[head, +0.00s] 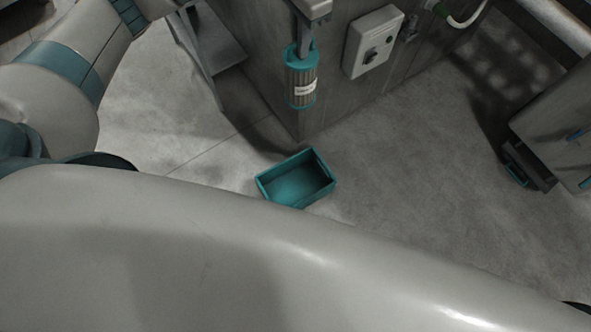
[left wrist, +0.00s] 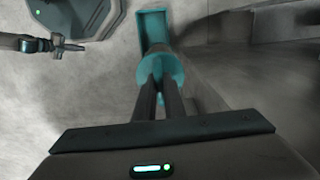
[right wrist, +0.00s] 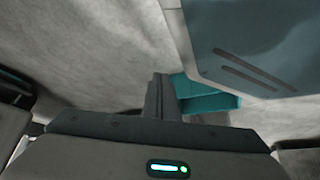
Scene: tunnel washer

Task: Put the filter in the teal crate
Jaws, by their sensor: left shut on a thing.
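The filter (head: 301,82) is a grey pleated cylinder with teal end caps and a pale label. It hangs upright from my left gripper (head: 304,45), shut on its top end. In the left wrist view its round teal cap (left wrist: 160,70) lies between the fingers. The teal crate (head: 297,180) stands empty on the floor, below and in front of the filter in the head view. It also shows beyond the filter in the left wrist view (left wrist: 152,28). My right gripper (right wrist: 163,98) looks shut and empty; a teal shape behind its fingers is partly hidden.
A grey machine wall with a switch box (head: 373,42) stands just behind the filter. A grey unit (head: 555,130) stands at the right. The concrete floor (head: 410,170) right of the crate is clear. My own body covers the near part of the head view.

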